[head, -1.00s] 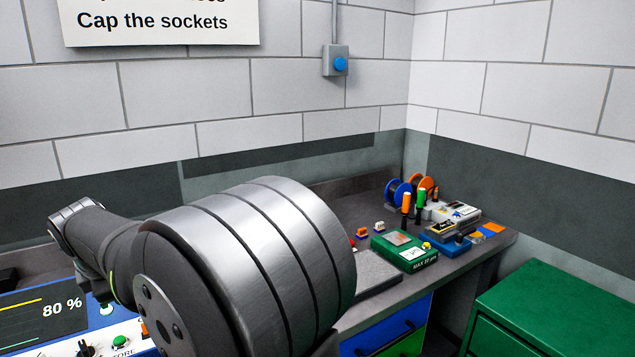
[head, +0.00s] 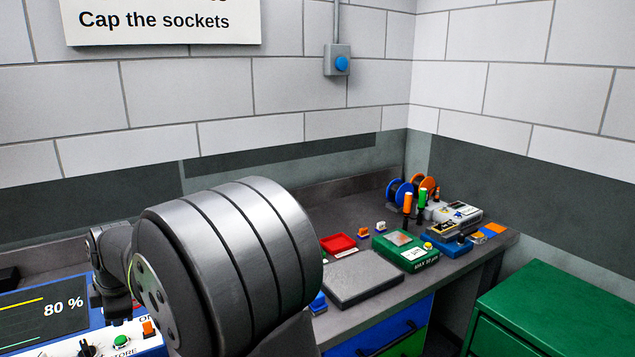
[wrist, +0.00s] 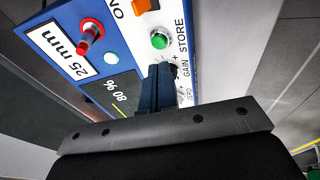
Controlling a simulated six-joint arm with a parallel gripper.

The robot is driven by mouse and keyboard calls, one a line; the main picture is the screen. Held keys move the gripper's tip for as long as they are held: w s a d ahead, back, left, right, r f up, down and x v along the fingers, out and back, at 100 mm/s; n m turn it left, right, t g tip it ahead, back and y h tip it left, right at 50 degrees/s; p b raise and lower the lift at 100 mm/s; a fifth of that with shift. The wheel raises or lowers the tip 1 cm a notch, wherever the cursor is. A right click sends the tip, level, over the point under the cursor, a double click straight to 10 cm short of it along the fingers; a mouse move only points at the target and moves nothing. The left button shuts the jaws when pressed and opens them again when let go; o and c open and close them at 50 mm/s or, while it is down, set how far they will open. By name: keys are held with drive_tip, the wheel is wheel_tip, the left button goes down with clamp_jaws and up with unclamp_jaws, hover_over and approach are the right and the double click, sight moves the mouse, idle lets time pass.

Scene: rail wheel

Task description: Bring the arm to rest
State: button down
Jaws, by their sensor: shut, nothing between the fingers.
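My gripper (wrist: 158,80) shows in the wrist view as dark fingers pressed together, shut and empty. It points over the front of a blue-framed instrument panel (wrist: 190,100), which has a green button, an orange switch and a red-tipped knob. Whether the fingertips touch the panel cannot be told. In the head view my large grey arm links stand in the foreground, and the gripper itself does not show clearly. The same panel (head: 72,342) is at the lower left there, with a display reading 80 %.
A grey slab (head: 362,284), a red tray (head: 339,244) and a green box (head: 404,251) lie on the bench. Spools (head: 400,192) and tools stand at its far end. A green cabinet (head: 560,310) is at lower right. A blue wall button (head: 341,64) is above.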

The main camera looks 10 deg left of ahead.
drive_tip(key=v, duration=1)
drive_tip(key=c, duration=2.2)
unclamp_jaws()
